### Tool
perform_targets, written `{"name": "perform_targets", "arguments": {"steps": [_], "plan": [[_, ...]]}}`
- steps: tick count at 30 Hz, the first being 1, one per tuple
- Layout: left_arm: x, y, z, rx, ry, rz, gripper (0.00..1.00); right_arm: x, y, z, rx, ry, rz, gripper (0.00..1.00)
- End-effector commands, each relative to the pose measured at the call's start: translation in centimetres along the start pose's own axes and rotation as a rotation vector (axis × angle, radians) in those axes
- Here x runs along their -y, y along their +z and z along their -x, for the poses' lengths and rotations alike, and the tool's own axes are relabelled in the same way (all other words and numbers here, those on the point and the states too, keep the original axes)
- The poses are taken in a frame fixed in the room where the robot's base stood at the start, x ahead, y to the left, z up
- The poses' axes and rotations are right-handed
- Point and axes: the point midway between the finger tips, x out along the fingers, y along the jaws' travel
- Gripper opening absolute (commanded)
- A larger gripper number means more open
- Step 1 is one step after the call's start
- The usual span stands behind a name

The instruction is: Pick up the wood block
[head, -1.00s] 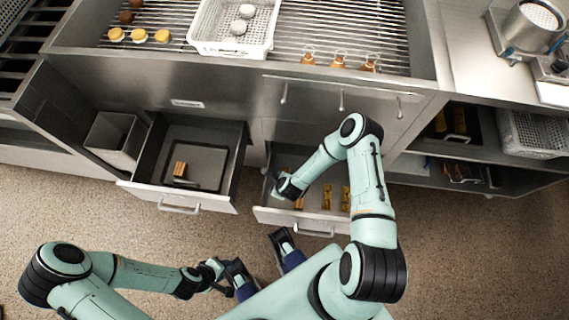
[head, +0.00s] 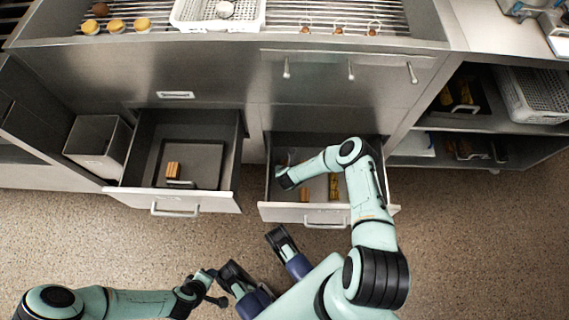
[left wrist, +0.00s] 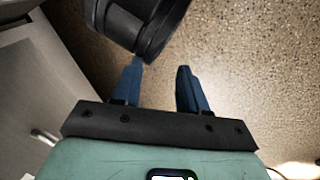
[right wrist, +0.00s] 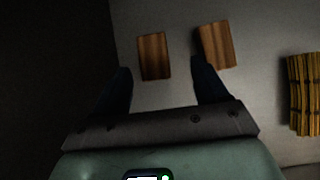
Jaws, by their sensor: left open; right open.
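My right arm reaches down into the open right drawer (head: 345,215), with its gripper low inside it. In the right wrist view the right gripper (right wrist: 160,70) is open and empty. One wood block (right wrist: 154,55) lies ahead, between the lines of its fingers. A second wood block (right wrist: 217,44) lies just past the right fingertip, slightly tilted. A wood block (head: 305,195) shows in this drawer in the head view; the arm hides part of the drawer. My left gripper (left wrist: 159,68) is open and empty over the floor.
A yellow bundle (right wrist: 303,95) lies right of the blocks. The open left drawer (head: 220,203) holds a dark tray with a brown block (head: 173,170). A white perforated basket (head: 250,22) stands on the rack above. Shelves at right hold another basket (head: 530,95).

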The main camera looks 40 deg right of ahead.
Motion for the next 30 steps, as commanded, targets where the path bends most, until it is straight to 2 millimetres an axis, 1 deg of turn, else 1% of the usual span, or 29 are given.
{"name": "perform_targets", "arguments": {"steps": [1,5,11,12,16,24,26,27,29,30], "plan": [[0.1,-0.3,-0.3,-0.008,-0.001,0.001,0.43,-0.1,-0.1,-0.5,0.0,0.001,0.001,0.73],[0.3,-0.9,-0.8,-0.027,-0.002,0.002,0.43,-0.2,0.0,-1.2,0.001,0.001,0.002,0.73],[1.0,-3.5,-2.7,-0.101,-0.007,0.008,0.43,-0.9,0.1,-4.0,0.001,0.001,0.003,0.73],[1.3,-3.7,-3.1,-0.104,-0.011,0.011,0.43,-0.8,0.1,-4.5,0.0,0.0,0.002,0.73],[2.1,-2.9,-3.9,-0.077,-0.026,0.02,0.43,-0.8,0.1,-5.7,0.0,0.001,0.002,0.73],[2.2,-2.8,-3.8,-0.074,-0.028,0.022,0.43,-0.9,0.3,-5.7,0.0,0.003,0.003,0.73],[2.2,-2.8,-3.8,-0.074,-0.028,0.022,0.43,-0.9,0.3,-5.7,0.0,0.002,0.003,0.54],[2.2,-2.8,-3.8,-0.074,-0.028,0.021,0.43,-0.8,0.3,-5.7,0.0,0.002,0.003,0.41],[2.2,-2.8,-3.8,-0.074,-0.028,0.021,0.43,-0.8,0.3,-5.7,0.0,0.002,0.003,0.21],[2.2,-2.8,-3.8,-0.074,-0.028,0.021,0.43,-0.8,0.3,-5.7,0.0,0.002,0.003,0.16]]}}
